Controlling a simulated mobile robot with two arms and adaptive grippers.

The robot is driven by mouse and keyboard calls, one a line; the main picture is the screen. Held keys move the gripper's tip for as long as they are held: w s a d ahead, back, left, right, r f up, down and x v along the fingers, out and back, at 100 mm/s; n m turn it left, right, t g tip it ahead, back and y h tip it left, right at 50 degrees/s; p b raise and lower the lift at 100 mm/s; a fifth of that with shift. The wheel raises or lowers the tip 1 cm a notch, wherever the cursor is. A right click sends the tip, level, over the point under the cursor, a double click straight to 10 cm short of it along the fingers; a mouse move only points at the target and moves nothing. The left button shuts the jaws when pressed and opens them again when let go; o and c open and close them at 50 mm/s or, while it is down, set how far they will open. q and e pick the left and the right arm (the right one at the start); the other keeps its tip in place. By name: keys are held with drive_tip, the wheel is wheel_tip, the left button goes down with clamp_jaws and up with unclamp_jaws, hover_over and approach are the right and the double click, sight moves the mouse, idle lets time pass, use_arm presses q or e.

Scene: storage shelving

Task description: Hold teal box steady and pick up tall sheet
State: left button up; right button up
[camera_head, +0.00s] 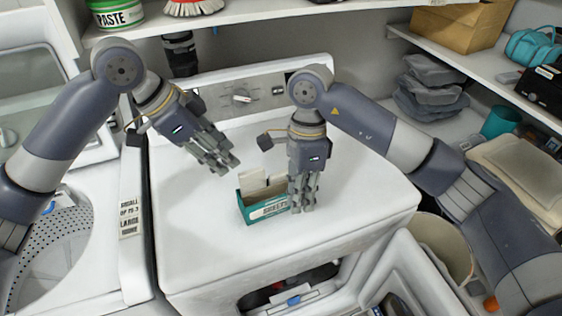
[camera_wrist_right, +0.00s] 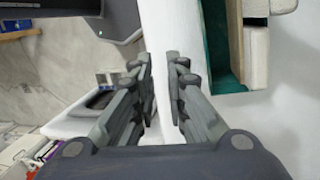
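A teal box (camera_head: 264,210) with a pale label stands on the white dryer top. Pale sheets (camera_head: 256,182) stand upright in it, and one at the left rises higher than the others. My right gripper (camera_head: 303,206) points down at the box's right end and covers part of it. In the right wrist view its fingers (camera_wrist_right: 161,75) are apart with nothing between them, and the teal box (camera_wrist_right: 217,50) lies to their right with pale sheets (camera_wrist_right: 256,50) in it. My left gripper (camera_head: 229,168) hangs above and left of the box, apart from it, fingers slightly parted and empty.
The dryer top (camera_head: 200,240) is clear around the box. A control panel (camera_head: 250,92) rises behind it. An open washer (camera_head: 60,250) is at left. Shelves hold a paste tub (camera_head: 116,16), a brown box (camera_head: 462,25) and folded grey cloths (camera_head: 430,90). A bin (camera_head: 440,245) stands at right.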

sight(275, 199)
drive_tip(key=w+a+r, duration=0.1)
drive_tip(key=r, duration=0.1)
drive_tip(key=w+a+r+n+t, duration=0.1)
drive_tip(key=r, duration=0.1)
drive_tip(key=w+a+r+n+y, duration=0.1)
drive_tip(key=r, duration=0.1)
drive_tip(key=shift+w+a+t, duration=0.3)
drive_tip(key=shift+a+t, duration=0.05)
drive_tip(key=shift+t, duration=0.05)
drive_tip(key=f, duration=0.3)
drive_tip(key=a+f, duration=0.1)
drive_tip(key=f, duration=0.6)
drive_tip(key=shift+s+a+f, duration=0.15)
drive_tip(key=shift+s+a, duration=0.1)
drive_tip(key=shift+s, duration=0.05)
clamp_jaws()
use_arm(q)
drive_tip(key=shift+o, duration=0.4)
